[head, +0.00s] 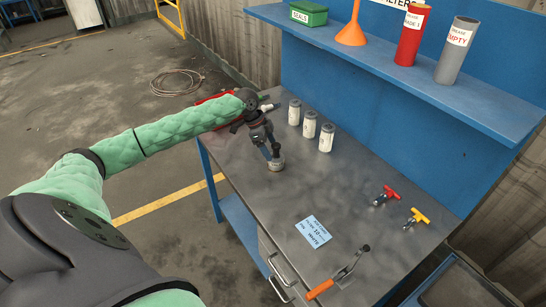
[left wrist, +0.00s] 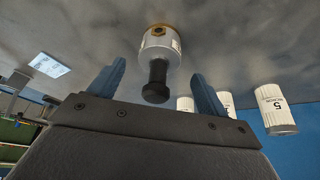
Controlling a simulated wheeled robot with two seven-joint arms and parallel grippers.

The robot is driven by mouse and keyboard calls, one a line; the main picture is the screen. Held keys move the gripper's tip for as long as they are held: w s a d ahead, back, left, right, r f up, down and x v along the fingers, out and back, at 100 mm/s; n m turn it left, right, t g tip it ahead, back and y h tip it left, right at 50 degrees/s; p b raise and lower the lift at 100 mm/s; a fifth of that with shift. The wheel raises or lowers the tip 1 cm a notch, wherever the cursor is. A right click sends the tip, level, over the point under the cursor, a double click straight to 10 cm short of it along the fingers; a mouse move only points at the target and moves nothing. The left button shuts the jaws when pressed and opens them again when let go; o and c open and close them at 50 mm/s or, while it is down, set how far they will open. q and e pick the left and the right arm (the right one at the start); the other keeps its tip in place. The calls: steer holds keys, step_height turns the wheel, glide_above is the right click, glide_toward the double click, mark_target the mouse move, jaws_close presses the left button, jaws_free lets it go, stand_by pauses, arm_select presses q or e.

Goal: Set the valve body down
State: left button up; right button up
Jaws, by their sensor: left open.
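The valve body (head: 276,164) stands on the grey bench top, below my left gripper in the head view. In the left wrist view it is a pale metal cylinder (left wrist: 160,46) with a brass-coloured ring and a black stem. My left gripper (head: 270,149) is open above it. In the left wrist view the black stem lies between the two blue fingers (left wrist: 160,78), with a visible gap on each side. My right gripper is out of view.
Three white canisters (head: 310,124) stand behind the valve body. A red-handled valve (head: 386,195), a yellow-handled valve (head: 417,217), a blue card (head: 313,231) and an orange-handled tool (head: 340,276) lie to the right. The bench middle (head: 335,188) is clear. A blue shelf (head: 420,75) overhangs the back.

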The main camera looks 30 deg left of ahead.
arm_select(q)
steer(key=b+v, duration=0.2)
steer(key=v, duration=0.5)
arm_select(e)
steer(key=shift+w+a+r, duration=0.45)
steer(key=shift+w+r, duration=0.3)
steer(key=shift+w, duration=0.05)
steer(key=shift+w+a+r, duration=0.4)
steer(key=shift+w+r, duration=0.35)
arm_select(q)
steer(key=shift+r, duration=0.1)
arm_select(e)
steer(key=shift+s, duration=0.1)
